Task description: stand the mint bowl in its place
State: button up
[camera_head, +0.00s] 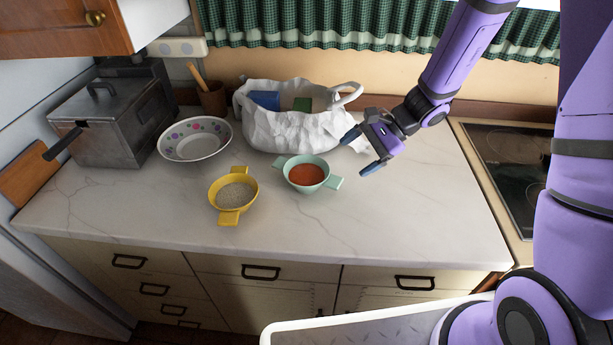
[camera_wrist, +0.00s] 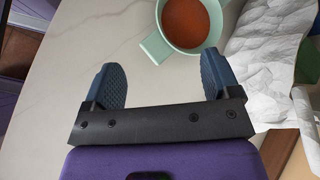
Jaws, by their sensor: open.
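The mint bowl (camera_head: 323,171) stands upright on the counter, right of the yellow bowl, with an orange-red filling and two flat handles. In the wrist view the mint bowl (camera_wrist: 157,46) is at the top, with one handle pointing down between my fingertips. My gripper (camera_head: 362,152) is open and empty, a little to the right of the mint bowl and apart from it; its two blue fingertips show in the wrist view (camera_wrist: 163,82). No marked place for the bowl can be made out.
A yellow bowl (camera_head: 229,216) with grey grainy filling stands left of the mint bowl. A white crumpled-looking basket (camera_head: 285,132) with blue and green items is behind. A patterned dish (camera_head: 195,155) and metal box (camera_head: 110,135) stand left. The counter front (camera_head: 330,230) is clear.

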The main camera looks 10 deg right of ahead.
aim_at(324, 184)
jog(key=shift+m, duration=0.3)
jog(key=x, duration=0.6)
jog(key=shift+w+d+f, duration=0.2)
jog(key=shift+f, duration=0.3)
jog(key=shift+d+f+x, duration=0.1)
jog(key=shift+f+x, duration=0.05)
jog(key=shift+x, duration=1.2)
jog(key=shift+d+f+x, duration=0.1)
jog(key=shift+d+x, duration=0.05)
jog(key=shift+x, duration=1.2)
jog(key=shift+s, duration=0.15)
jog(key=c, duration=1.4)
